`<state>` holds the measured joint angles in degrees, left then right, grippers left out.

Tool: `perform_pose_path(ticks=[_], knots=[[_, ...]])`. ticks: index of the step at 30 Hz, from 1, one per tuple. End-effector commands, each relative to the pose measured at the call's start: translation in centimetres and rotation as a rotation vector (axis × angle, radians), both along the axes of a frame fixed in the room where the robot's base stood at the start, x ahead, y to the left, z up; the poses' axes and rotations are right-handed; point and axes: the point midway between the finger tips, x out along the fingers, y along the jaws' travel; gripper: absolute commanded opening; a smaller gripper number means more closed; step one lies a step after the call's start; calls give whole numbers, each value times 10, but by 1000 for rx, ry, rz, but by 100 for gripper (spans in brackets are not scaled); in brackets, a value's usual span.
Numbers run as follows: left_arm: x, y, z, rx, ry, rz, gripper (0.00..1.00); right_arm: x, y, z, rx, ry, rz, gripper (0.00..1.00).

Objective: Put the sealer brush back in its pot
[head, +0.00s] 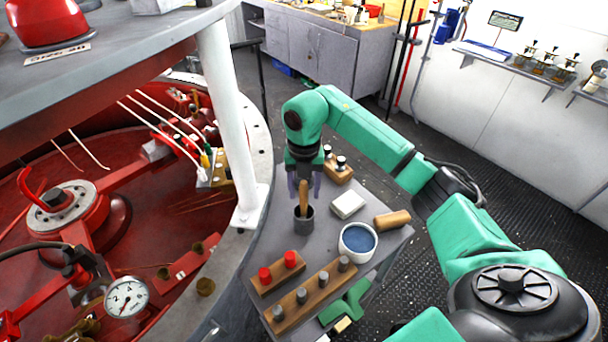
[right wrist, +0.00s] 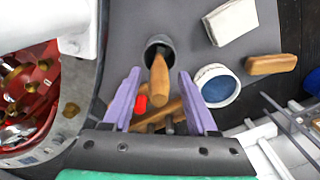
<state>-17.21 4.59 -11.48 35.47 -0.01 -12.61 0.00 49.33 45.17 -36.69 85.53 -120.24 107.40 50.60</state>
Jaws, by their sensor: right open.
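The sealer brush, seen as a wooden handle (head: 303,198), stands upright in a dark grey pot (head: 303,222) on a grey table. Its bristle end is hidden in the pot. In the right wrist view the handle (right wrist: 159,84) points up towards the camera from the pot (right wrist: 158,45). My right gripper (head: 303,186) is above the pot with its purple fingers open, one on each side of the handle. A gap shows between handle and each finger (right wrist: 159,76). My left gripper is not in view.
Near the pot are a white block (head: 347,204), a wooden cylinder (head: 392,219), a white tub with blue contents (head: 357,242) and wooden racks with red (head: 277,273) and grey pegs (head: 311,297). A white post (head: 226,120) and red machinery stand to the left.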

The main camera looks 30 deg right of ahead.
Motion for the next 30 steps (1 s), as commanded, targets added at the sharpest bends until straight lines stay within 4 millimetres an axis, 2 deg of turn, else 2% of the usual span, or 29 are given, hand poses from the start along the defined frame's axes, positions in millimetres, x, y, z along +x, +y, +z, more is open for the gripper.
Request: perform_pose_path(ticks=[1, 5, 6, 9, 12, 30], knots=[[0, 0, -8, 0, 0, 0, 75, 2, 0, 9, 1, -7, 0, 59], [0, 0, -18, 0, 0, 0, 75, 2, 0, 41, 1, -7, 1, 59], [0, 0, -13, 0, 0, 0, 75, 2, 0, 55, 0, -7, 0, 59], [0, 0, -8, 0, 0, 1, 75, 1, -1, 77, -1, -5, 0, 59], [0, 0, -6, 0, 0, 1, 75, 1, 0, 89, 0, -2, 0, 59], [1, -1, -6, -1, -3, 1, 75, 1, 0, 91, 1, 0, 0, 59]])
